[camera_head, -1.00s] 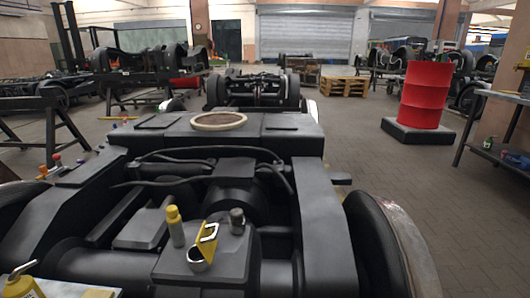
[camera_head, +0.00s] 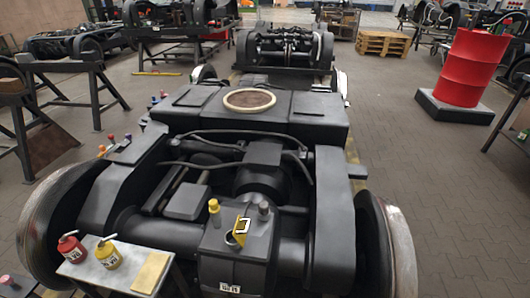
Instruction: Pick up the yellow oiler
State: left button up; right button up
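The yellow oiler (camera_head: 109,254) stands upright on a small light-topped table (camera_head: 88,268) at the lower left of the head view. It has a pale spout and a dark label. A red oiler (camera_head: 72,248) of the same shape stands close to its left. Neither of my grippers shows in the head view, and nothing is seen holding the oiler.
A flat yellowish block (camera_head: 151,272) lies on the table right of the oiler. The black bogie (camera_head: 327,210) with its wheels fills the middle.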

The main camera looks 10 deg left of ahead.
aim_at(105, 253)
jog(key=u, duration=1.8)
jog(key=i+z, duration=0.35)
jog(key=i+j+z, duration=0.1)
jog(key=z, duration=0.3)
jog(key=i+j+z, duration=0.2)
jog(key=z, duration=0.15)
jog(key=j, duration=0.1)
